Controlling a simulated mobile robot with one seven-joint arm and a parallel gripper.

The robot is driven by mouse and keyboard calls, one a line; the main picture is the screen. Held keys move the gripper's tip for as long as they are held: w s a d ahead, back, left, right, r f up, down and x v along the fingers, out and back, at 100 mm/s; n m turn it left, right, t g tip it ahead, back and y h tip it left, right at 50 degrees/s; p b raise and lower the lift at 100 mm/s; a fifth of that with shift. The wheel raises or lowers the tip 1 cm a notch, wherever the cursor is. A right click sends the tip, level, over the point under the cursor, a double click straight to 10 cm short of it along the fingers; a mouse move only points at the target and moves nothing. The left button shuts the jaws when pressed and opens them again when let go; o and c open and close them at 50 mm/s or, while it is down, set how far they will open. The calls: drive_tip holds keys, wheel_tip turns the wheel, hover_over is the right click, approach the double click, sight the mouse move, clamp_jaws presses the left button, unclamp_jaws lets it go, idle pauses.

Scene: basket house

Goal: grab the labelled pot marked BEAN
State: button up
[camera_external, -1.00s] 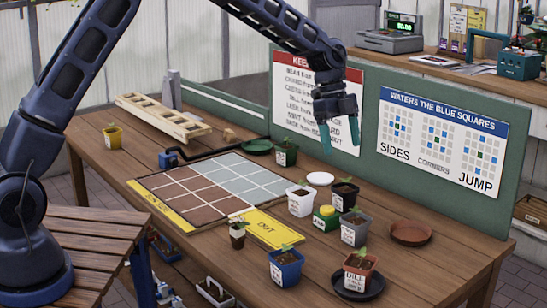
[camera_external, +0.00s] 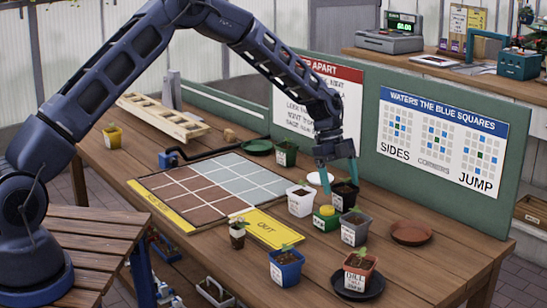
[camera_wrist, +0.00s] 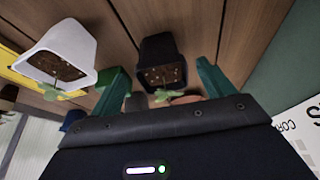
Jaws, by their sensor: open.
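My gripper (camera_external: 338,186) is open, pointing down over the black pot (camera_external: 350,191) on the bench. In the wrist view the black pot (camera_wrist: 160,50), with soil and a green seedling, sits between the two teal fingers of my gripper (camera_wrist: 162,78). I cannot tell whether they touch it. A white pot (camera_external: 300,203) stands just left; it also shows in the wrist view (camera_wrist: 75,35). I cannot read the word BEAN on any pot. The label of the terracotta pot (camera_external: 361,263) reads DILL. The black pot's label is too small to read.
A green-and-yellow tub (camera_external: 326,219) and a grey pot (camera_external: 355,233) stand close in front. The green board (camera_external: 440,205) rises behind. A blue pot (camera_external: 286,270) stands nearer the front.

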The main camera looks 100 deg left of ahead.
sight(346, 198)
drive_tip(key=shift+w+x, duration=0.1)
drive_tip(key=shift+x, duration=1.3)
drive_tip(key=shift+w+x, duration=0.15)
drive_tip(key=shift+x, duration=1.25)
drive_tip(key=shift+d+r, duration=0.1)
drive_tip(key=shift+d, duration=0.05)
drive_tip(key=c, duration=1.1)
drive_tip(key=shift+r, duration=0.1)
